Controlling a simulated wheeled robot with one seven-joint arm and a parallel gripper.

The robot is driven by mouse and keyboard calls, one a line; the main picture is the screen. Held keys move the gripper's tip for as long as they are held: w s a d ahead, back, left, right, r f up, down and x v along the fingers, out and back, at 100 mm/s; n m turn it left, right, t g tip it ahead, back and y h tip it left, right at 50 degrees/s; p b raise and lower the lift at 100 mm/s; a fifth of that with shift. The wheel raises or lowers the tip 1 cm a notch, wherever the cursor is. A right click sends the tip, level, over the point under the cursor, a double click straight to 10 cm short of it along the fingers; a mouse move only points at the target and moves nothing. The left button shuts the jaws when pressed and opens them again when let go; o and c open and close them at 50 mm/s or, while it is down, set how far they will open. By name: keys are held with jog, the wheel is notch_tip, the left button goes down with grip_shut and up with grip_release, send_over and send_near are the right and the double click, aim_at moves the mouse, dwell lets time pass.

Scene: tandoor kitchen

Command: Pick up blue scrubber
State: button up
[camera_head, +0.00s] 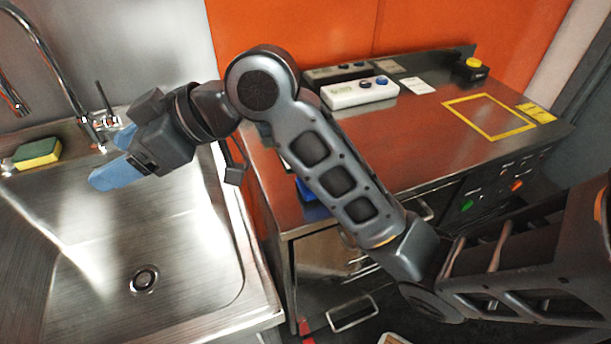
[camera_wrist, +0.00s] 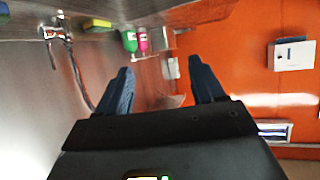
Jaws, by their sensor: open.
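My gripper (camera_head: 108,157) is over the sink, near the faucet, with its two blue fingers apart and nothing seen between them. The fingers also show in the wrist view (camera_wrist: 160,82), spread and empty. No blue scrubber can be clearly made out. A small blue thing (camera_head: 305,190) on the counter is mostly hidden behind my arm, and I cannot tell what it is. Another small blue patch (camera_wrist: 3,10) shows at the upper left corner of the wrist view, too cut off to identify.
The steel sink (camera_head: 185,235) is empty around its drain. A yellow and green sponge (camera_head: 37,153) lies on its back ledge beside the faucet (camera_head: 62,75). The counter (camera_head: 425,135) holds a white button box (camera_head: 360,93). Green (camera_wrist: 129,40) and pink (camera_wrist: 143,39) bottles stand beyond.

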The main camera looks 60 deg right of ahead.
jog(key=s+d+f+n+g+h, duration=0.1)
jog(key=s+d+f+g+h, duration=0.15)
jog(key=d, duration=0.35)
jog(key=s+d+f+n+g+h, duration=0.2)
jog(key=d+f+g, duration=0.1)
jog(key=d, duration=0.3)
jog(key=g+h, duration=0.4)
jog(key=g, duration=0.1)
send_near(308, 196)
jog(key=shift+t, duration=0.25)
jog(key=d, duration=0.1)
jog(key=d+r, duration=0.1)
jog(key=d, duration=0.2)
jog(key=shift+d+r, duration=0.15)
jog(key=shift+r, duration=0.1)
jog(key=shift+s+d+f, duration=0.15)
jog(key=shift+f, duration=0.4)
jog(key=shift+d+f+p, duration=0.1)
jog(key=shift+f+p, duration=0.55)
jog(key=shift+f, duration=2.7)
jog(key=c, duration=1.1)
jog(key=shift+r, duration=0.1)
